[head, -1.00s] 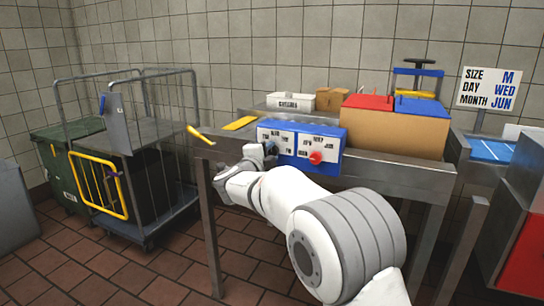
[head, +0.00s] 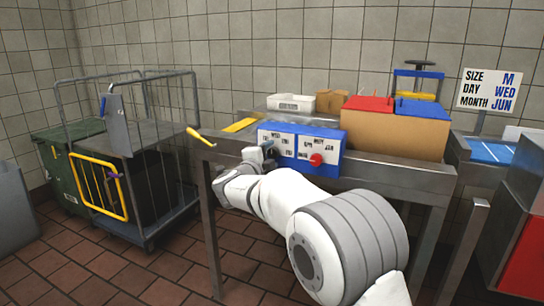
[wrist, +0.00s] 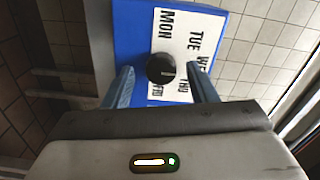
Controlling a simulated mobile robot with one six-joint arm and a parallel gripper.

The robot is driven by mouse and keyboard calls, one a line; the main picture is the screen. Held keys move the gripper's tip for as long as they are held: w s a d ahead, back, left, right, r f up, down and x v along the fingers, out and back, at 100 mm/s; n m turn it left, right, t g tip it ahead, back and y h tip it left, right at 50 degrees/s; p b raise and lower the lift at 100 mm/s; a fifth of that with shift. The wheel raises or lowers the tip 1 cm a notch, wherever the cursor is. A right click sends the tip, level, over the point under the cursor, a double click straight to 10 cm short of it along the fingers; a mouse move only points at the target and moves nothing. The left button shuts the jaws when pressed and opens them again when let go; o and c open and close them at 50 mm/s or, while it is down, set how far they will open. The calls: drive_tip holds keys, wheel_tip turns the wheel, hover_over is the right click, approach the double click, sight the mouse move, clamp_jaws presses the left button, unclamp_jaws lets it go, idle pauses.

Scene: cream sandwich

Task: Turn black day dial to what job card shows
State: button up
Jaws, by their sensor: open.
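The black day dial (wrist: 161,68) sits on a white label plate (wrist: 186,45) on the blue box (head: 328,149). The plate reads MON, TUE, a partly covered WE-, THU and FRI. The dial's white line points right in the wrist view, roughly between the WE- and THU labels. My gripper (wrist: 161,88) is open, with one finger on each side of the dial; contact cannot be told. In the head view my gripper (head: 264,153) hides the dial. The job card (head: 489,90) reads SIZE M, DAY WED, MONTH JUN.
A red knob (head: 316,160) is on the right half of the blue box. A cardboard box with red (head: 369,103) and blue (head: 421,109) tops stands right of it on the metal table (head: 400,177). A yellow-handled lever (head: 201,138) juts out at the table's left.

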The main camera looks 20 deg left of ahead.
drive_tip(key=s+p, duration=0.1)
drive_tip(key=s, duration=0.6)
drive_tip(key=shift+a, duration=0.3)
drive_tip(key=d+r+n+g+y+p, duration=0.5)
drive_tip(key=d+r+n+p, duration=0.5)
drive_tip(key=d+r+p, duration=0.5)
drive_tip(key=s+d+n+g+h+p, duration=0.2)
drive_tip(key=s+d+g+p, duration=0.3)
drive_tip(key=s+d, duration=0.9)
drive_tip(key=s+d+n+g+h+p, duration=0.1)
drive_tip(key=s+d+n+g+p, duration=0.3)
drive_tip(key=s+d+p, duration=0.5)
drive_tip(key=s+d+g, duration=0.1)
drive_tip(key=s+d, duration=0.4)
drive_tip(key=s, duration=0.2)
drive_tip(key=shift+s+r+n+h+p, duration=0.15)
drive_tip(key=shift+r+n+h+p, duration=0.15)
drive_tip(key=shift+r+h+p, duration=0.1)
drive_tip(key=shift+d, duration=0.1)
